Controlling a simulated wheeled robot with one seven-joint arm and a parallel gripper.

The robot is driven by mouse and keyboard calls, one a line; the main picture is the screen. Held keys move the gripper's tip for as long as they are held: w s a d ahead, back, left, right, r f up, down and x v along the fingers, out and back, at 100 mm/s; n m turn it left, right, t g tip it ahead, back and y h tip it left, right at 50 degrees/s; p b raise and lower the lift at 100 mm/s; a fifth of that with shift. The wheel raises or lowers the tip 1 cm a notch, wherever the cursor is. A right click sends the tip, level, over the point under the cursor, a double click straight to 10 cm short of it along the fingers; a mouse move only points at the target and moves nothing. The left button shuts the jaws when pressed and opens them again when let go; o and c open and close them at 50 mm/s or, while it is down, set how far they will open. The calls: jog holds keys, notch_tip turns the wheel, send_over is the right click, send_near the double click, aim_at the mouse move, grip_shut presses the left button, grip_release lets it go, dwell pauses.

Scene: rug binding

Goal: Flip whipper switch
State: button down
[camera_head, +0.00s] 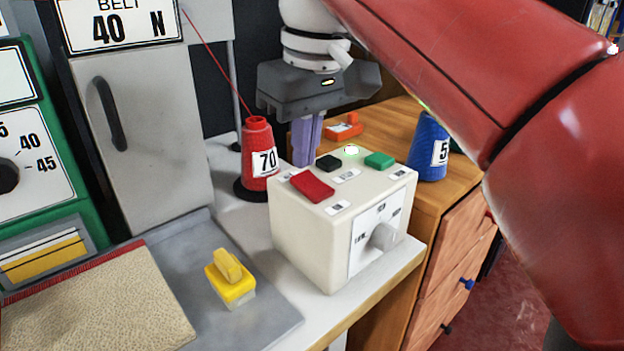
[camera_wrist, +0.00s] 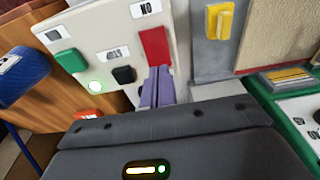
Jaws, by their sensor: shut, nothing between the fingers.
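A cream control box (camera_head: 300,235) stands on the table, with a red rocker switch (camera_head: 312,186), a black button (camera_head: 328,162), a green button (camera_head: 380,160) and a lit lamp (camera_head: 351,150) on top. No label reading "whipper" is legible. The red switch also shows in the wrist view (camera_wrist: 155,46), beside a small label, with the black button (camera_wrist: 124,75) to its left. My gripper (camera_head: 305,160) is shut and empty, with its purple fingers pointing down at the box's far edge. In the wrist view its fingertips (camera_wrist: 160,72) appear close to the red switch; contact cannot be told.
A grey dial knob (camera_head: 384,237) is on the box's front. A red thread cone (camera_head: 260,150) stands close left of my gripper, its thread running up. A blue cone (camera_head: 428,148) stands right. A yellow-handled block (camera_head: 230,280) sits on the grey plate beside a beige rug (camera_head: 95,305).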

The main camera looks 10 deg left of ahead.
aim_at(305, 178)
jog(key=shift+f+b, duration=0.7)
jog(key=shift+f, duration=0.25)
dwell(0.6)
notch_tip(305, 178, up, 3)
jog(key=p, duration=0.3)
jog(key=shift+r, duration=2.05)
jog(key=shift+s, duration=0.1)
